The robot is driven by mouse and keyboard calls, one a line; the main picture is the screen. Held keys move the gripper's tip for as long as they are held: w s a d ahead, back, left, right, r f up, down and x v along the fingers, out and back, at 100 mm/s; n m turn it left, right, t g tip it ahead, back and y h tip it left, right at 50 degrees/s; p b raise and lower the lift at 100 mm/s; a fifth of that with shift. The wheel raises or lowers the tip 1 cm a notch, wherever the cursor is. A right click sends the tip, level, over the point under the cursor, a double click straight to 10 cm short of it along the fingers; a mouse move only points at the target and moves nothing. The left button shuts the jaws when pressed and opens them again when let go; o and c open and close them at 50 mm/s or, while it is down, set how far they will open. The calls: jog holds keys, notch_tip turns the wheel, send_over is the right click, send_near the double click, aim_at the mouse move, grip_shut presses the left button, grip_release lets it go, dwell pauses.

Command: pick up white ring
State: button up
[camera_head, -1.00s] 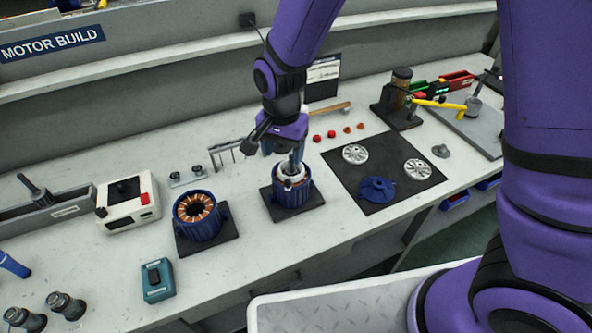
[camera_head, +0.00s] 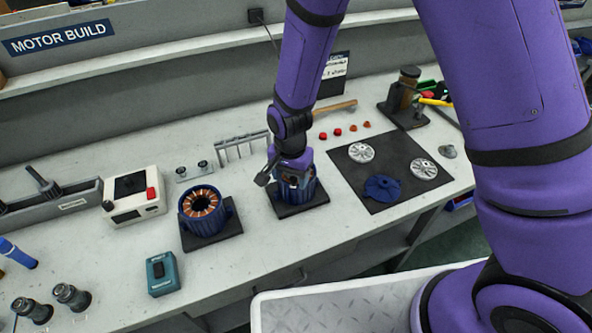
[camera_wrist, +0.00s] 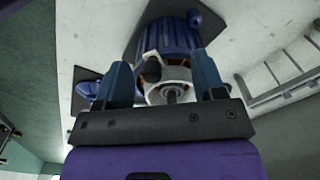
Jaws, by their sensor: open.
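The white ring (camera_wrist: 182,75) shows in the wrist view at the end of a finned blue motor housing (camera_wrist: 168,38), with a metal shaft in its middle. My gripper (camera_wrist: 160,66) is open, with one blue finger on each side of the ring. I cannot tell whether the fingers touch it. In the head view my gripper (camera_head: 292,179) points down over the right-hand motor housing (camera_head: 309,192), which stands on a dark square pad (camera_head: 314,203). There the gripper hides most of the ring and the housing's top.
A second blue motor housing with copper windings (camera_head: 205,215) stands to the left. A dark mat (camera_head: 408,187) with two silver discs and a blue part lies to the right. Small red pieces (camera_head: 337,132) and a metal rack (camera_head: 240,145) are behind. Bench in front is mostly clear.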

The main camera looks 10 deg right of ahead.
jog(key=shift+f, duration=0.2)
grip_shut()
dwell(0.3)
notch_tip(320, 180, up, 10)
dwell(0.6)
